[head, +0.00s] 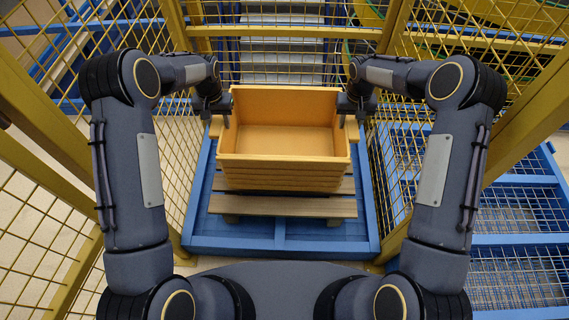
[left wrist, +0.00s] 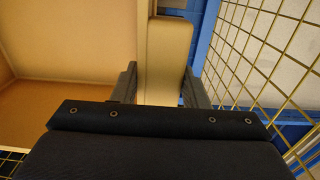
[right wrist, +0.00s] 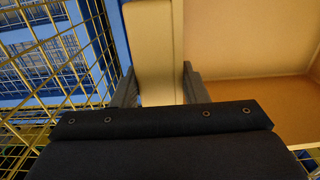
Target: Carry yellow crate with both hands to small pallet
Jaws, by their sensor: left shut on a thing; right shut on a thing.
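The yellow crate (head: 285,175) is open-topped and looks empty, upright in the middle of the head view. My left gripper (head: 226,117) is shut on its left side edge and my right gripper (head: 343,117) on its right side edge. In the left wrist view the fingers sit either side of a pale crate rim (left wrist: 165,50); the right wrist view shows the same on the other rim (right wrist: 154,50). A small slatted wooden pallet (head: 285,207) lies below the crate, mostly hidden by it. I cannot tell whether the crate touches it.
The pallet sits on a blue platform (head: 325,240). Yellow mesh fence panels (head: 40,215) stand close on the left and right. A blue mesh-topped frame (head: 510,240) lies on the right. Yellow rails and a grey stepped structure (head: 283,60) are behind.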

